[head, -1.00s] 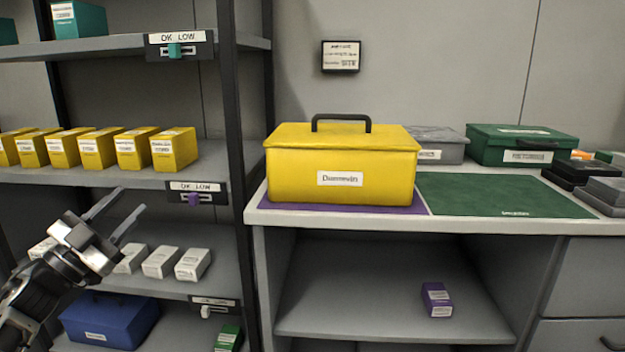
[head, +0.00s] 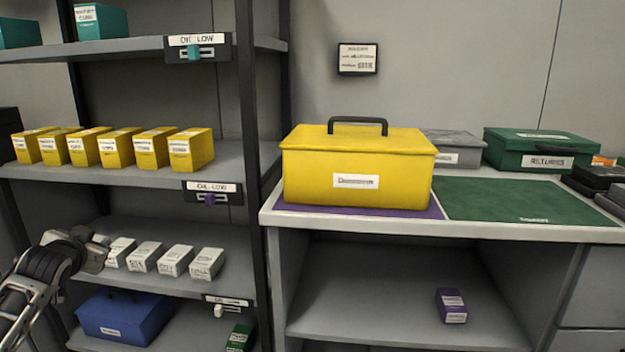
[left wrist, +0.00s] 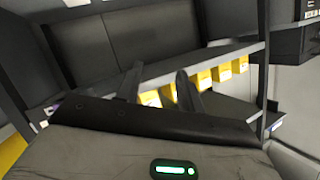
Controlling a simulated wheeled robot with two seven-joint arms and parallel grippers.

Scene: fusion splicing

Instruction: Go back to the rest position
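My left gripper (head: 88,250) is low at the left edge of the head view, in front of the shelf with the white boxes. Its fingers are hard to make out there. In the left wrist view its two dark fingers (left wrist: 160,78) stand apart with nothing held between them. A row of yellow boxes on a shelf shows beyond them. My right gripper is in neither view.
The shelf rack holds yellow boxes (head: 118,150), white boxes (head: 175,260) and a blue case (head: 125,318). On the counter stand a yellow case (head: 358,165) and a green case (head: 528,148). A purple box (head: 452,305) lies below. The green mat (head: 530,207) is bare.

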